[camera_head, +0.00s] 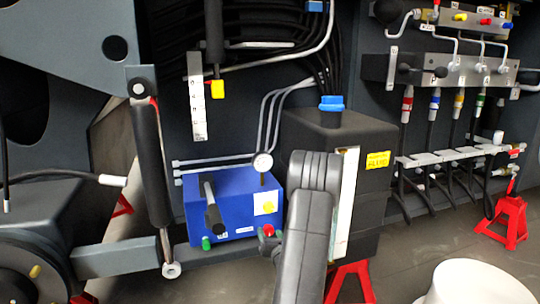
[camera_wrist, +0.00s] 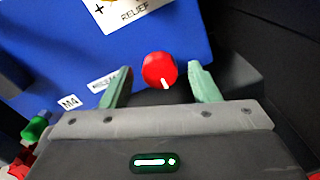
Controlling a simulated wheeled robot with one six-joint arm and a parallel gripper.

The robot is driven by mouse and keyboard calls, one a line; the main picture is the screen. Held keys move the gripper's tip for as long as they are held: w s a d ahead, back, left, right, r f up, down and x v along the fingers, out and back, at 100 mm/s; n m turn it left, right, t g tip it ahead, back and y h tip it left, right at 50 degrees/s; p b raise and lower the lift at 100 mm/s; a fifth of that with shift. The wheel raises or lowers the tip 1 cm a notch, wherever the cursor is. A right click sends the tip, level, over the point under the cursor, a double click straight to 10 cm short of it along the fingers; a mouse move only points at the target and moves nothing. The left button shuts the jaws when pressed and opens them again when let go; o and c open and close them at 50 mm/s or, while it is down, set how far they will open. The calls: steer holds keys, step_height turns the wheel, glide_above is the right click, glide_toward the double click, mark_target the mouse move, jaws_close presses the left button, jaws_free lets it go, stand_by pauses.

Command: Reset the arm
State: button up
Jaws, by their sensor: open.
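My gripper (camera_wrist: 159,85) shows in the wrist view with its two green fingers apart. A red knob (camera_wrist: 160,70) with a white mark appears between the fingertips, with a gap on each side. The knob also shows in the head view (camera_head: 268,231), at the lower right corner of a blue box (camera_head: 228,195). In the head view my arm (camera_head: 305,230) reaches in from the bottom and hides my gripper's fingers. The blue box (camera_wrist: 60,40) fills the upper left of the wrist view, with a "RELIEF" label.
A black tank (camera_head: 370,205) with a blue cap stands right of the box, close to my arm. A black cylinder (camera_head: 152,165) stands to the left. Red stands (camera_head: 503,217) and hoses are at the right. A green fitting (camera_wrist: 36,127) is lower left in the wrist view.

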steer(key=m+p, duration=0.2)
steer(key=m, duration=0.1)
steer(key=shift+r, duration=0.2)
steer(key=shift+f+m+p, duration=0.15)
steer(key=shift+m+p, duration=1.2)
steer(key=shift+m, duration=0.65)
steer(key=shift+y, duration=0.3)
